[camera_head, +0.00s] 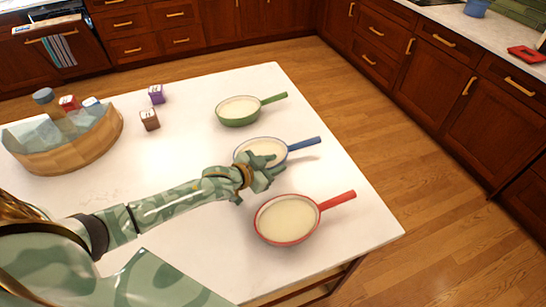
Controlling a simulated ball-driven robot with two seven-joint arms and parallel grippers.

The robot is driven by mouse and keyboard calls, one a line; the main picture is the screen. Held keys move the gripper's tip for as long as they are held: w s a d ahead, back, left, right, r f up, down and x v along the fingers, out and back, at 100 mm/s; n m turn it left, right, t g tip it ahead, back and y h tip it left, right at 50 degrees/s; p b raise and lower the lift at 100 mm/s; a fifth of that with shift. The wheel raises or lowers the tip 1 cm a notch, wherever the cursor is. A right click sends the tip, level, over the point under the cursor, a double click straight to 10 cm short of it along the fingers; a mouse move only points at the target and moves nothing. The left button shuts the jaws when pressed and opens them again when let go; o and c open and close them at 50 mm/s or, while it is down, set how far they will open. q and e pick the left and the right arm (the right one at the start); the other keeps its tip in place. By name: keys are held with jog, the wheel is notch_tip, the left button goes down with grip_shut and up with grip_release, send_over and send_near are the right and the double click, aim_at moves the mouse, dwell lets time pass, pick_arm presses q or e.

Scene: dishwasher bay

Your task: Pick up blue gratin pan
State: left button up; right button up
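The blue gratin pan (243,150) sits on the white table, a shallow round pan with a pale inside. Its blue handle (305,143) points right and slightly up in the picture. My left gripper (275,164) reaches in from the left and covers the pan's lower right side, close to where the handle begins. Its fingers look spread apart, with nothing visibly held between them. Whether they touch the pan is hard to tell. My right gripper is out of view.
A green pan (239,110) stands behind the blue one and a red pan (287,219) in front.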

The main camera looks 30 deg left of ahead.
pick_arm(q)
jog(key=shift+x, duration=0.75)
jog(key=shift+s+r, duration=0.1)
grip_shut()
dwell(0.7)
